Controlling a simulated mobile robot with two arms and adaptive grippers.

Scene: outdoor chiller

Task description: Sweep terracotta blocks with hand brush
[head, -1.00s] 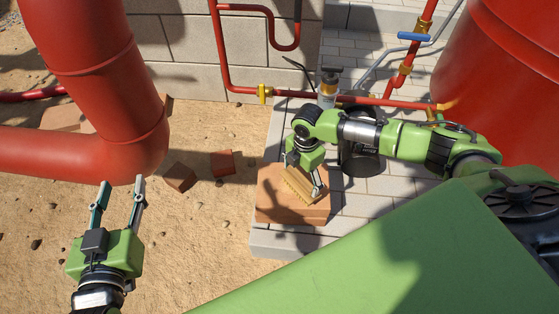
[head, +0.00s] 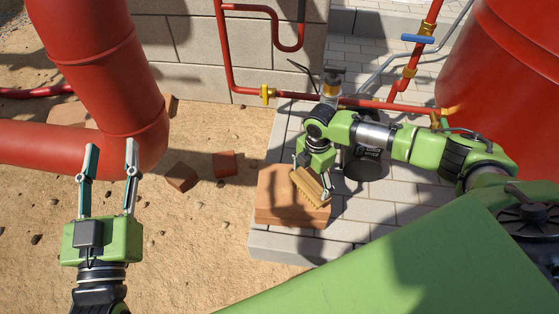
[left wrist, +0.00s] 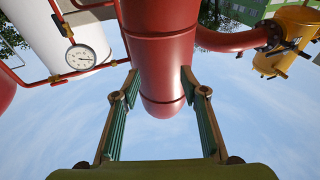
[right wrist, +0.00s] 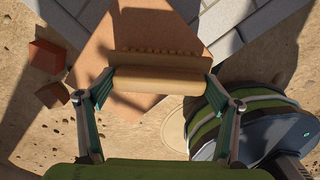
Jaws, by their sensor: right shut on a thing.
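My right gripper (head: 313,179) is shut on the hand brush (head: 311,186), a tan block-shaped brush. It is over the right part of a wide terracotta slab (head: 275,203); I cannot tell whether the bristles touch. In the right wrist view the brush (right wrist: 158,80) spans between the fingers, with the slab (right wrist: 150,30) beyond it. Two small terracotta blocks (head: 182,177) (head: 224,164) lie on the sand left of the slab. They also show in the right wrist view (right wrist: 47,56) (right wrist: 52,95). My left gripper (head: 110,148) is open and empty, fingers pointing up.
A thick red pipe (head: 95,70) bends close beyond my left gripper. The slab stands on a grey paved ledge (head: 300,245). A thin red pipe with a yellow fitting (head: 267,95) runs behind. A large red tank (head: 505,80) is at right. Sand left of the slab is mostly open.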

